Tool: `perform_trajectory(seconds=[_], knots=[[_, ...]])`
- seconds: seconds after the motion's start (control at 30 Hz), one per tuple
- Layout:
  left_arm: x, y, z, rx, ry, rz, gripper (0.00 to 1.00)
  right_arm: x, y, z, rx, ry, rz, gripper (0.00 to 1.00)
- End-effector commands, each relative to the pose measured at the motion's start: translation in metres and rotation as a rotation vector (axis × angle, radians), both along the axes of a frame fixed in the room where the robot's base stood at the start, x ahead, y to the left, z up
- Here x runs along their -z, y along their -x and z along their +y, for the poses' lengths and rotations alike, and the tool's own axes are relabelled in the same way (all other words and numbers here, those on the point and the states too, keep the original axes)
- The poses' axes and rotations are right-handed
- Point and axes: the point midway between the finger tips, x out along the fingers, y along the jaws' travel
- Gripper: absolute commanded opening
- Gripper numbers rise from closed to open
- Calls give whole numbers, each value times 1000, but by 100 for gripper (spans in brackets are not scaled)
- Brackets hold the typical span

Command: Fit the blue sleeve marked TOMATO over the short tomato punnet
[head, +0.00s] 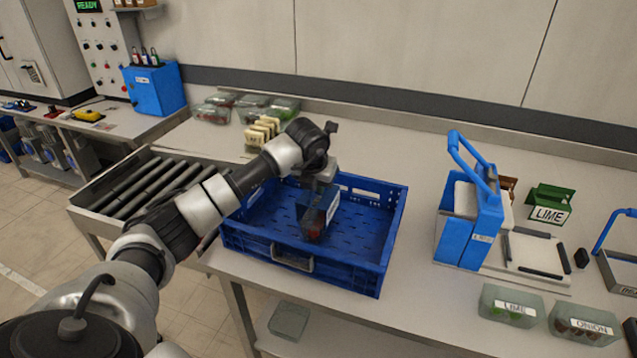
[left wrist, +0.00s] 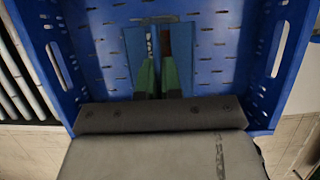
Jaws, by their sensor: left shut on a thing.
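My left gripper (head: 319,190) reaches down into the blue crate (head: 340,276) and is shut on a blue sleeve (head: 306,214), held upright inside the crate. A dark red patch (head: 314,237) shows at the sleeve's lower end, probably a tomato punnet; how far the sleeve covers it is hidden. In the left wrist view, the green fingertips (left wrist: 158,78) are close together between two blue sleeve panels (left wrist: 184,52). No TOMATO lettering is readable. My right gripper is out of view.
The crate floor around the sleeve looks bare. A roller conveyor (head: 150,185) adjoins it on the left. Several punnets (head: 255,102) and cream blocks (head: 262,131) stand behind. A blue-handled stand (head: 468,222), a green LIME sleeve (head: 549,204), a LIME punnet (head: 512,303) and an ONION punnet (head: 584,322) are right.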

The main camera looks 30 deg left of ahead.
Motion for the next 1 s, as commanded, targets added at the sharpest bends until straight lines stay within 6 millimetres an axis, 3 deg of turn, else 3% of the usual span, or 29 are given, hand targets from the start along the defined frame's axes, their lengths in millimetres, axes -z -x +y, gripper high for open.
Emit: perform_trajectory(seconds=[0.57, 1.0], knots=[[3, 0, 0, 0, 0, 0, 0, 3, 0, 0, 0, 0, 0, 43], [17, 0, 0, 0, 0, 0, 0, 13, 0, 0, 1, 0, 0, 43]])
